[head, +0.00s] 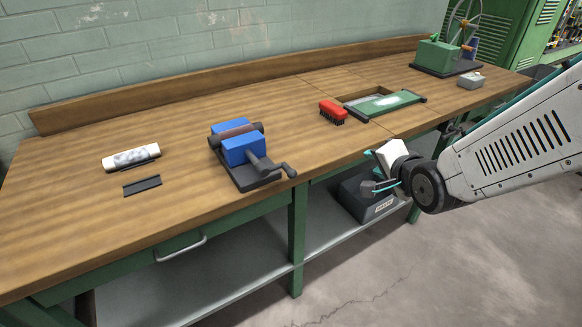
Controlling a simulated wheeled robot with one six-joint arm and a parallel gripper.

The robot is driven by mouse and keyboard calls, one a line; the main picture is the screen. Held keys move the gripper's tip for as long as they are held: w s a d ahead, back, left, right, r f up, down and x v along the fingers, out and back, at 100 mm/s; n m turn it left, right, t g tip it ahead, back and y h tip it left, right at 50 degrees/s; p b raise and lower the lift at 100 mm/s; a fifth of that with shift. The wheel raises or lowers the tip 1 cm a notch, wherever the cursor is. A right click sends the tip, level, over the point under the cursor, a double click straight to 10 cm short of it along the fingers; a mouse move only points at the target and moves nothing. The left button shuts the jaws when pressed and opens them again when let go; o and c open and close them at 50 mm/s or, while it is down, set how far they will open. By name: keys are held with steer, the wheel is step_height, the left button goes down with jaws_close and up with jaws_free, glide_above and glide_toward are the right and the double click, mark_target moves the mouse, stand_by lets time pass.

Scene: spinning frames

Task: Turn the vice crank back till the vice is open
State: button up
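The vice (243,150) stands on the wooden workbench, left of the picture's middle. It has two blue jaw blocks on a dark base. A dark brown cylinder (236,131) lies between the jaws, which look close against it. The crank (280,168) is a dark rod with a bent handle at the vice's front right, near the bench's front edge. My gripper (373,182) is in front of the bench, right of the crank and well apart from it. I cannot tell whether its fingers are open or shut; nothing held shows.
A white roll (131,157) and a dark strip (142,186) lie left of the vice. A red brush (333,112) and a green-framed tray (384,103) lie right of it. A green wheeled machine (447,55) stands at the far right end. Bench wood around the vice is clear.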

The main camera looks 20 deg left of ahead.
steer(key=s+a+f+m+y, duration=0.15)
steer(key=a+f+y, duration=0.25)
steer(key=a, duration=0.5)
steer(key=m+t+y, duration=0.1)
steer(key=m+y, duration=0.1)
steer(key=y, duration=0.1)
glide_toward(286, 165)
steer(key=w+a+f, duration=0.1)
steer(key=w+f, duration=0.1)
steer(key=shift+a+r+y, duration=0.25)
steer(key=shift+a+y, duration=0.15)
steer(key=shift+a, duration=0.05)
steer(key=x, duration=0.7)
steer(key=shift+w+a, duration=0.1)
jaws_close()
